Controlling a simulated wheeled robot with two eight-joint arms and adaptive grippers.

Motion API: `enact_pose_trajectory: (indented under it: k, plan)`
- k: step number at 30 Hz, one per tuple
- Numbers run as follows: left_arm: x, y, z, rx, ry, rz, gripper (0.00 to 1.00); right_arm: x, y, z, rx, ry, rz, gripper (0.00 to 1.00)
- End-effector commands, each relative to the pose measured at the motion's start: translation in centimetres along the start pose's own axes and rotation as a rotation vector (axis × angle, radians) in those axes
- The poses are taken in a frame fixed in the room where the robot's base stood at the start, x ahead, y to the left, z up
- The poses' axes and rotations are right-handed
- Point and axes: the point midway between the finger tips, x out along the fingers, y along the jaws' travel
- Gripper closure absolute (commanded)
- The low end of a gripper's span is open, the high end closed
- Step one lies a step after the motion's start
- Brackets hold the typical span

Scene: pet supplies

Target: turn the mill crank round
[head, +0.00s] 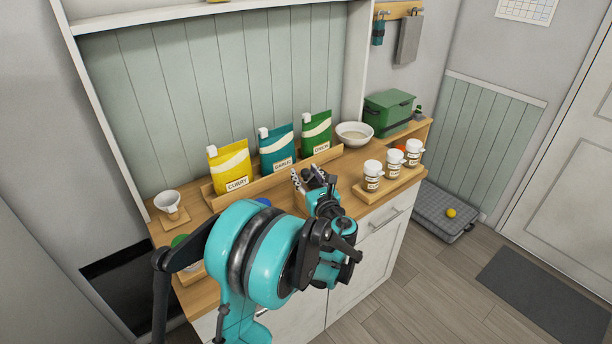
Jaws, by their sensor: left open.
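My left arm comes in from below and covers the middle of the counter (200,292). My left gripper (312,181) is open over the counter, in front of the ledge with the pouches. A small tan wooden piece (299,203) shows just behind the gripper; it may be part of the mill, but I cannot tell. The mill crank is not clearly visible, and my arm and gripper hide that part of the counter. I cannot tell whether the fingers touch anything. My right gripper is not in view.
Yellow (230,165), teal (277,149) and green (317,132) pouches stand on a wooden ledge. Right of it are a white bowl (354,134), a green box (389,112) and several white jars on a tray (367,196).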

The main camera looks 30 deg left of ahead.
Motion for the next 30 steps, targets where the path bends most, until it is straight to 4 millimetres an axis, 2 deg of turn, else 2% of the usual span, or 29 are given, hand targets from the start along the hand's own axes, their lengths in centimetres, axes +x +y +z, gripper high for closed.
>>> enact_pose_trajectory:
  k: [4,9,20,30]
  plan:
    - [0.0,0.0,0.0,0.000,0.000,0.000,0.55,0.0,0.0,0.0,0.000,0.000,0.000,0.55]
    - [0.0,0.0,0.0,-0.001,0.000,0.000,1.00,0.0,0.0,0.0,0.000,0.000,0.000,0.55]
    - [0.1,0.1,0.0,-0.001,0.000,-0.023,1.00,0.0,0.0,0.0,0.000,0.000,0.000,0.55]
    - [1.2,1.1,-0.1,-0.001,0.000,-0.213,1.00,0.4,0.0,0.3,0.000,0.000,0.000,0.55]
